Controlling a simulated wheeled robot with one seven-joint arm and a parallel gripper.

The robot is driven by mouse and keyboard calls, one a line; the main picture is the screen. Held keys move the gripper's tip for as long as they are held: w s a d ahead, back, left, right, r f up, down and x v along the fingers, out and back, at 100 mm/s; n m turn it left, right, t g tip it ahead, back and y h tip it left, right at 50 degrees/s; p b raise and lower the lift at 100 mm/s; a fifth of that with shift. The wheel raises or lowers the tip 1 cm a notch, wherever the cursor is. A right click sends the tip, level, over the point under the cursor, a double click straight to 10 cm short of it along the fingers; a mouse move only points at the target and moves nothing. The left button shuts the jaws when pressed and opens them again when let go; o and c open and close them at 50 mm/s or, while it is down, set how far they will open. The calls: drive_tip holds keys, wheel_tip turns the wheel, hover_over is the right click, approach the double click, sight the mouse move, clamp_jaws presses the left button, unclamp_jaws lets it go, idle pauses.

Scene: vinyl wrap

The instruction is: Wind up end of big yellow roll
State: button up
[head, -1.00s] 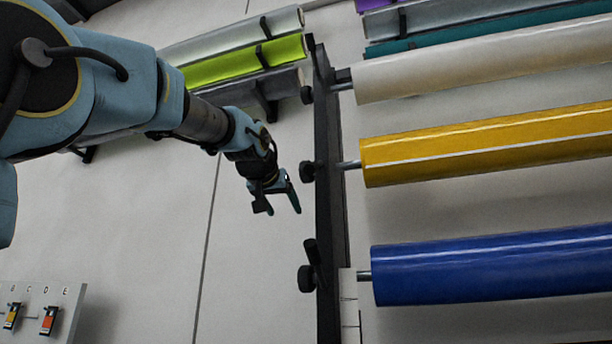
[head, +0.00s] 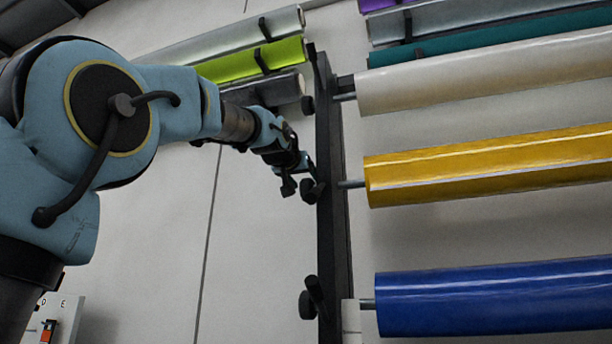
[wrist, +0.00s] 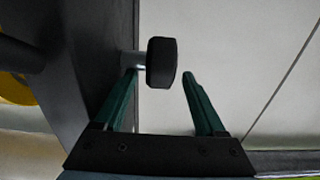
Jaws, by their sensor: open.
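The big yellow roll (head: 480,168) lies across the right of the head view, with a pale line along its lower side. Its shaft enters the dark upright post (head: 334,235). A black knob (head: 313,191) sticks out on the post's left side at the yellow roll's height. My gripper (head: 299,182) is beside this knob. In the wrist view, the knob (wrist: 162,62) on its short metal shaft shows between and slightly beyond the fingertips of my open gripper (wrist: 160,78). I see no grip on it. Part of something yellow (wrist: 14,88) shows at the left edge.
A cream roll (head: 480,75) hangs above and a blue roll (head: 490,297) below. The blue roll's knob (head: 307,304) has a handle. Lime (head: 250,62) and grey rolls sit in wall brackets behind my arm.

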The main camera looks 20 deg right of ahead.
drive_tip(key=shift+w+d, duration=0.35)
drive_tip(key=shift+w, duration=0.15)
clamp_jaws()
idle(0.3)
